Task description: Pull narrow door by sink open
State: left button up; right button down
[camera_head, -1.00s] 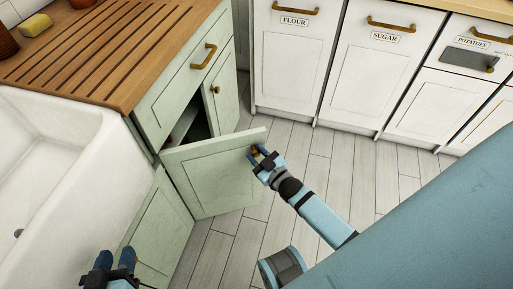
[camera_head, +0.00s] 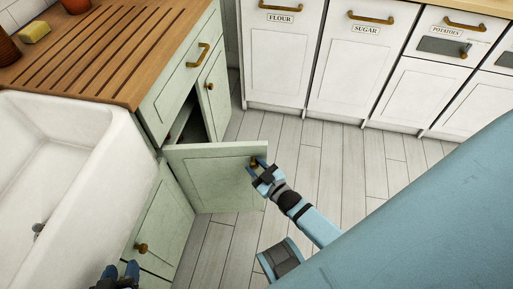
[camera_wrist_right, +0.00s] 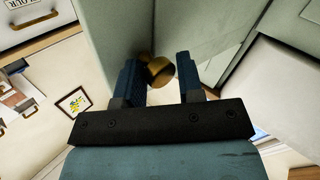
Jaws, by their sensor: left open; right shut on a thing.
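The narrow door (camera_head: 213,178) by the sink (camera_head: 62,165) is pale green and stands swung well out from its cabinet, with a dark gap behind it. My right gripper (camera_head: 262,170) is at the door's free edge, shut on its brass knob. In the right wrist view the brass knob (camera_wrist_right: 158,70) sits between the two blue fingers of the right gripper (camera_wrist_right: 157,76). My left gripper (camera_head: 120,273) is open and empty at the bottom left, in front of the cabinet below the sink, and is partly cut off by the frame edge.
A closed green door with a brass knob (camera_head: 141,248) is below the sink. A drawer with a brass handle (camera_head: 198,54) is above the opening. White flour (camera_head: 281,60) and sugar (camera_head: 358,65) fronts stand across the clear plank floor (camera_head: 300,150).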

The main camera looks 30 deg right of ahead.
jog(key=shift+w+a+r, duration=0.1)
jog(key=shift+a, duration=0.45)
jog(key=c, duration=1.1)
grip_release()
jog(key=shift+o, duration=1.4)
jog(key=shift+w+a, duration=0.1)
pick_arm(q)
jog(key=shift+a+f, duration=0.1)
pick_arm(e)
jog(key=shift+s+d, duration=0.2)
jog(key=shift+s, duration=0.2)
pick_arm(q)
jog(key=shift+a+p, duration=0.15)
jog(key=shift+p, duration=0.85)
pick_arm(e)
jog(key=s+d, duration=0.2)
jog(key=s, duration=1.1)
